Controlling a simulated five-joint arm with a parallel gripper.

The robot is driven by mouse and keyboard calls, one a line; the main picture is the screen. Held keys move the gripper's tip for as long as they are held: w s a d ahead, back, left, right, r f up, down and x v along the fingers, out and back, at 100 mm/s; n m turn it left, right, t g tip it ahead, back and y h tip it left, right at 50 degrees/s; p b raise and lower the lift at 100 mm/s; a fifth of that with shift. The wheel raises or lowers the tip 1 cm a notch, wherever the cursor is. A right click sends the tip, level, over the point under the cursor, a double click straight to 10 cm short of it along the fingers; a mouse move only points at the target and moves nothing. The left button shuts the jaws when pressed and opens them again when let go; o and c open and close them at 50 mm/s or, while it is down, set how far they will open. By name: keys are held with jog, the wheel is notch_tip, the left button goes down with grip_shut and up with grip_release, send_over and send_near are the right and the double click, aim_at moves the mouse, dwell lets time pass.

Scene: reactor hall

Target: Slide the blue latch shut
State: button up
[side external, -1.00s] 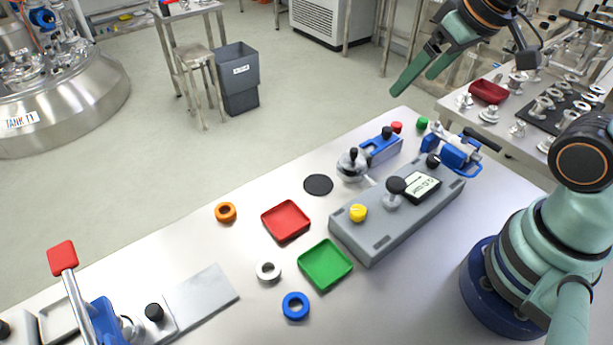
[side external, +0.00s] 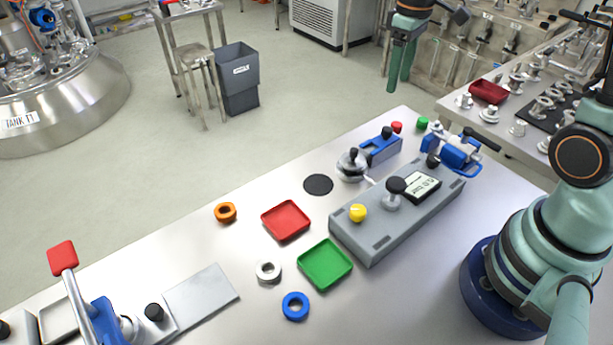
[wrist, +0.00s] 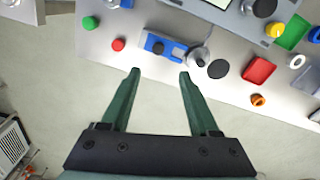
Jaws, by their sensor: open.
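The blue latch (side external: 379,150) sits near the far edge of the steel table, with a black knob (side external: 387,132) on it. In the wrist view the latch (wrist: 154,39) lies just beyond my fingertips, its knob (wrist: 157,48) roughly in line with the gap between them. My gripper (side external: 398,82) is open and empty, pointing down, above and beyond the table's far edge in the side view. In the wrist view the open gripper (wrist: 160,74) touches nothing. I cannot tell exactly how far the latch's slide stands from its end.
Red (side external: 397,127) and green (side external: 422,123) buttons flank the latch. A round metal fixture with a black knob (side external: 352,163) stands beside it. A grey control box (side external: 385,232) and a blue clamp (side external: 456,153) are nearby. Red (side external: 286,221) and green (side external: 325,264) trays lie further left.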

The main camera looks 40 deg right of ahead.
aim_at(388, 129)
jog(key=f, duration=1.3)
jog(key=shift+w+d, duration=0.15)
jog(key=shift+d, duration=0.1)
jog(key=shift+r, duration=0.1)
jog(key=shift+c, duration=0.3)
grip_shut()
